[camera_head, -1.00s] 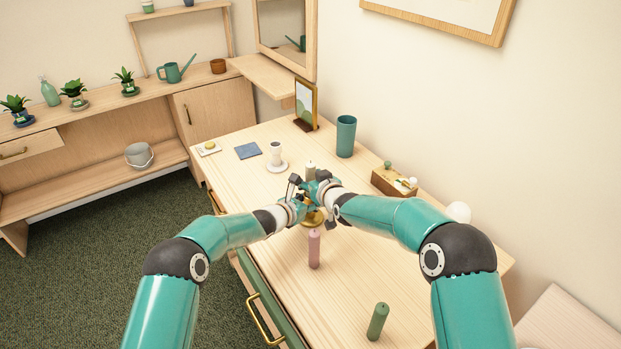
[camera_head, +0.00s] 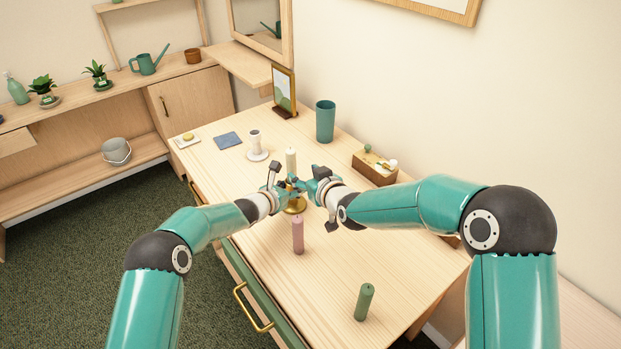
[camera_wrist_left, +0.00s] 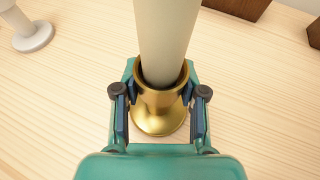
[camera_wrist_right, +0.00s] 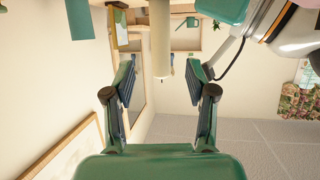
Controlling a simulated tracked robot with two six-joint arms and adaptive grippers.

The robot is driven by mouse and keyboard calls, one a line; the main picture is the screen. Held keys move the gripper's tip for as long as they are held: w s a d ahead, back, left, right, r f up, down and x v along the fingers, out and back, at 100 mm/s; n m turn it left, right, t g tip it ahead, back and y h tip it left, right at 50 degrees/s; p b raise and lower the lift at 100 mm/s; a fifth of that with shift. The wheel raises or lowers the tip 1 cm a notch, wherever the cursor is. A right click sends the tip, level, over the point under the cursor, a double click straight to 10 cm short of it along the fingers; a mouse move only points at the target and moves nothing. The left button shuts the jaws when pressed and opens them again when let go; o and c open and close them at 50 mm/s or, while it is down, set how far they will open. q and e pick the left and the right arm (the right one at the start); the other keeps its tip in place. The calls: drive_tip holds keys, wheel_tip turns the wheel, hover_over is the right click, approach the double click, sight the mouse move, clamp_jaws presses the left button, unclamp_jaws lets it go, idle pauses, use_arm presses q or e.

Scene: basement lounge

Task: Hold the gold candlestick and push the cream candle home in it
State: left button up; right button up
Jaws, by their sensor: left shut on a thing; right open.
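The gold candlestick (camera_wrist_left: 158,112) stands upright on the desk, and its base (camera_head: 296,207) shows in the head view. In the upside-down right wrist view, the candle (camera_wrist_right: 160,40) shows between the open fingers, not gripped.
A pink candle (camera_head: 298,236) stands close in front of the candlestick, a green one (camera_head: 364,302) nearer me. Behind are a white candle holder (camera_head: 256,147), a teal cup (camera_head: 325,121) and a wooden box (camera_head: 374,168). The desk front right is mostly clear.

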drive_tip(key=shift+v, duration=1.35)
use_arm(q)
drive_tip(key=o, duration=1.3)
